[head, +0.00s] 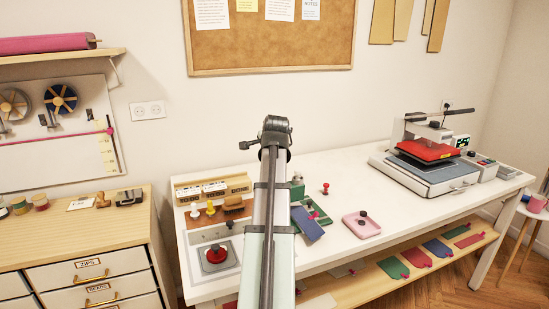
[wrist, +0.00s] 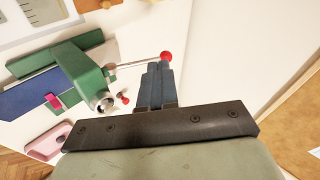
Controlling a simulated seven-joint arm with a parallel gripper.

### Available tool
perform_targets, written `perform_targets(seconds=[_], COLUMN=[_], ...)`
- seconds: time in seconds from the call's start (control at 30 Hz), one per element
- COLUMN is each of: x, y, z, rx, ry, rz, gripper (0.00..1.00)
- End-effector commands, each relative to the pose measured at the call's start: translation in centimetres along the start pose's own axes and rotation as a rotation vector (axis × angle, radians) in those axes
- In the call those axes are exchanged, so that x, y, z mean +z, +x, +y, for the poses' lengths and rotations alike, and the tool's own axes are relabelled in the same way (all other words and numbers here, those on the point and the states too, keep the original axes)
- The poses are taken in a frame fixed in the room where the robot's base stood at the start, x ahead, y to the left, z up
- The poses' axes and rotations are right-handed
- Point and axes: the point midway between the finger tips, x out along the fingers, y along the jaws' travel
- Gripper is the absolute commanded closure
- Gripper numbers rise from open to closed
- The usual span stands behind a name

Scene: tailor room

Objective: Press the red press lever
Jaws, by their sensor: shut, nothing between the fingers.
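A green press (wrist: 88,70) shows in the wrist view, with a thin metal lever (wrist: 138,62) reaching right to a red ball knob (wrist: 166,55). My gripper (wrist: 158,66) is shut and empty, its two dark fingers side by side. The fingertips appear right by the red knob and the lever's end; I cannot tell whether they touch. In the head view only part of the green press (head: 297,190) shows beside my arm. The lever, its knob and my fingers are hidden there.
A small red-knobbed piece (head: 325,188) stands on the white table (head: 345,165) near a pink tray (head: 352,229). A blue piece (head: 307,223) lies beside the green press. A heat press with a red plate (head: 425,150) stands at the right. The table's middle is mostly clear.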

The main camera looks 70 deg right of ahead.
Motion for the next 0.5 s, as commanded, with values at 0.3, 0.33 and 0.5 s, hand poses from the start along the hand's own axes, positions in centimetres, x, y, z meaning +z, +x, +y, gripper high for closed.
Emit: perform_targets(seconds=[0.3, 0.33, 0.5], x=[-4.2, -4.4, -4.6], y=[-2.9, -2.9, -3.1], z=[0.1, 0.1, 0.1], rx=[-0.050, -0.052, -0.056], ry=[0.188, 0.194, 0.207], rz=[0.010, 0.010, 0.009], gripper=[1.00, 1.00, 1.00])
